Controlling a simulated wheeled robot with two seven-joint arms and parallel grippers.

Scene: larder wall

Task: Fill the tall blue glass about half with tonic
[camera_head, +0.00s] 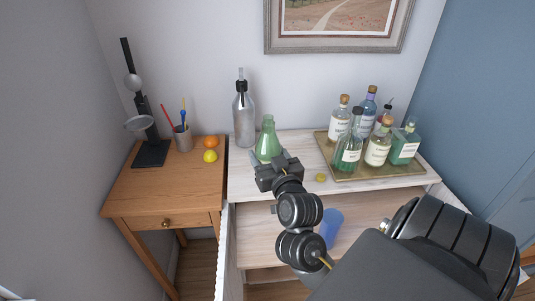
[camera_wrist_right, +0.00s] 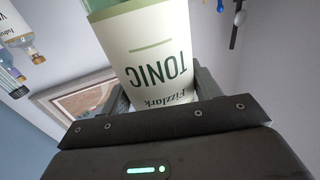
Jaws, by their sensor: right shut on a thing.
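My right gripper (camera_head: 277,163) is shut on a green bottle (camera_head: 267,142) at the front of the white cabinet top. In the right wrist view the bottle's pale label (camera_wrist_right: 150,60) reads "TONIC" and "Fizzlark", between the two fingers. The bottle looks about upright; I cannot tell whether its base touches the top. A blue glass (camera_head: 332,224) is on the lower wooden surface of the cabinet, right of my right forearm, which hides part of it. I cannot see any liquid in the glass. My left gripper is not in view.
A tray (camera_head: 405,172) with several bottles is at right. A small yellow-green round thing (camera_head: 320,177) lies between. An orange (camera_head: 211,142) and a lemon (camera_head: 210,156) lie on the side table (camera_head: 160,190).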

